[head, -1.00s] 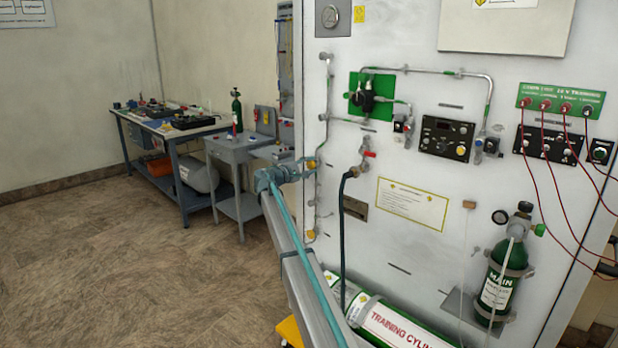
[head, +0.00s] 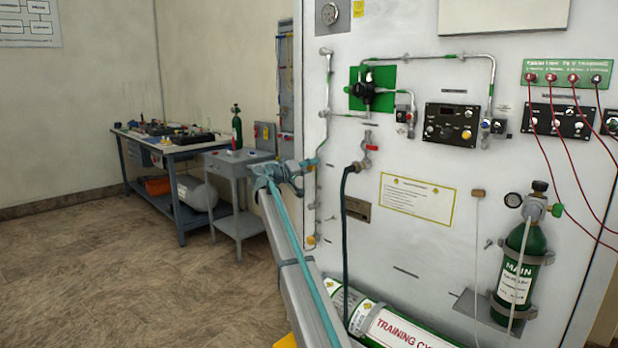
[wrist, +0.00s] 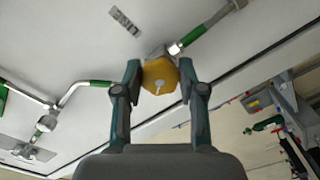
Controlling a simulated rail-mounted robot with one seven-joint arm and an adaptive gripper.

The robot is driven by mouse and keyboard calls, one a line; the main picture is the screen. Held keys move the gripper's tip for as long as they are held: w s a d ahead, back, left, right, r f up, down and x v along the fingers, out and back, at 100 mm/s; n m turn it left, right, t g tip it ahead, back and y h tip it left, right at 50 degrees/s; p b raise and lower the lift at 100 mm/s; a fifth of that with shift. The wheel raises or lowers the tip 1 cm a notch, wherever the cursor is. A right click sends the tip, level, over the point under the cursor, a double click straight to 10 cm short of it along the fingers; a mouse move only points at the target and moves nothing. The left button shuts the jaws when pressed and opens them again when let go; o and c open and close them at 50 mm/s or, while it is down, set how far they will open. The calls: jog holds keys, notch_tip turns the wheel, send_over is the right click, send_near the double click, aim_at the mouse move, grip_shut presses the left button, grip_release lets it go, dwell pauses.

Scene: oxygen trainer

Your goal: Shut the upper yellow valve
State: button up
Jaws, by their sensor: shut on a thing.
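The upper yellow valve (wrist: 160,77) is a faceted yellow knob with a small pale pin at its centre, on a pipe fitting. In the wrist view it sits between my two teal fingers, and my gripper (wrist: 160,70) is shut on it with one finger on each side. In the head view my gripper (head: 315,163) is at the pipe along the panel's left edge, where its fingers hide the upper valve. The lower yellow valve (head: 311,239) shows further down the same pipe.
The white panel (head: 415,260) carries a red-handled tap (head: 371,148) with a dark hose, a black regulator on a green plate (head: 372,89), and a green MAIN cylinder (head: 520,270). A training cylinder (head: 385,322) lies below. A workbench (head: 175,147) stands behind left; the floor there is clear.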

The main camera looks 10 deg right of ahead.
jog(key=m+b, duration=0.4)
jog(key=shift+f, duration=0.3)
jog(key=shift+r+m+b, duration=0.15)
jog(key=shift+m+b, duration=1.1)
jog(key=shift+m, duration=0.25)
jog(key=o, duration=1.1)
jog(key=shift+o, duration=0.2)
jog(key=shift+a, duration=0.15)
jog(key=v, duration=1.1)
jog(key=shift+s+a, duration=0.25)
jog(key=shift+s, duration=0.05)
